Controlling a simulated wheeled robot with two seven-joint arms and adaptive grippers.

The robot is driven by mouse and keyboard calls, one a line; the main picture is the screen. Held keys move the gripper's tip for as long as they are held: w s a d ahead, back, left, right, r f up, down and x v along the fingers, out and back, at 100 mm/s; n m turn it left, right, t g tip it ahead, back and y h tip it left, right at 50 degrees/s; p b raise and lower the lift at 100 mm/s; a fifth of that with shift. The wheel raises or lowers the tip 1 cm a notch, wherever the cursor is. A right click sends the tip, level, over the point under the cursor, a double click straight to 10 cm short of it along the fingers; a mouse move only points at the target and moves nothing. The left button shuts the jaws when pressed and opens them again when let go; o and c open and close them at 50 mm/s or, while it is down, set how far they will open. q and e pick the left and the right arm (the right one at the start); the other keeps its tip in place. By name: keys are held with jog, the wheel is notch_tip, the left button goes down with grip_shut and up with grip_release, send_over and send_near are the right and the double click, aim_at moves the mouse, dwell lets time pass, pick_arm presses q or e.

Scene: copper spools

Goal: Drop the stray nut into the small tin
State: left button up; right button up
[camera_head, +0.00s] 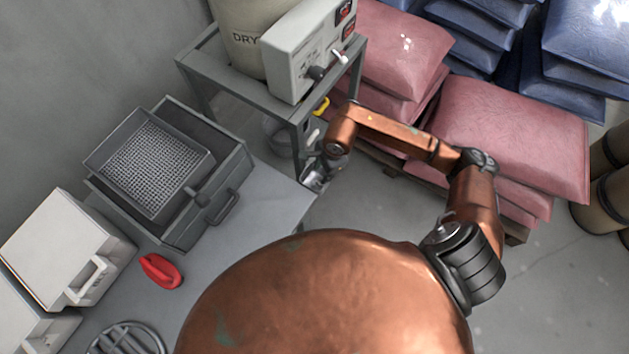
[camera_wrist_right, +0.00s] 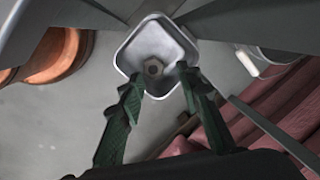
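In the right wrist view, a small square tin (camera_wrist_right: 133,55) with rounded corners shows beyond my right gripper (camera_wrist_right: 160,80). A dark nut (camera_wrist_right: 153,67) shows inside the outline of the tin, near its middle. I cannot tell whether it touches the tin's bottom. The two dark green fingers are apart, with nothing visible held between them. In the head view, my right gripper (camera_head: 318,174) is small and partly hidden, beside the grey table's right corner, below the frame of the dryer stand. My left gripper is not in view.
A dryer (camera_head: 300,55) stands on a metal frame (camera_head: 225,72) above the right gripper. A grey box (camera_head: 240,165) with a mesh basket (camera_head: 150,160), a red object (camera_head: 160,270) and white boxes (camera_head: 62,245) are on the left. Pink sacks (camera_head: 515,135) are piled right of the arm.

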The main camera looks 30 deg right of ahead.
jog(key=shift+o, duration=1)
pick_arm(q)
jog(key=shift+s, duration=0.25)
pick_arm(e)
notch_tip(320, 180, up, 12)
jog(key=s+d, duration=0.1)
jog(key=shift+s, duration=0.35)
jog(key=shift+d+f, duration=0.1)
jog(key=shift+f, duration=0.05)
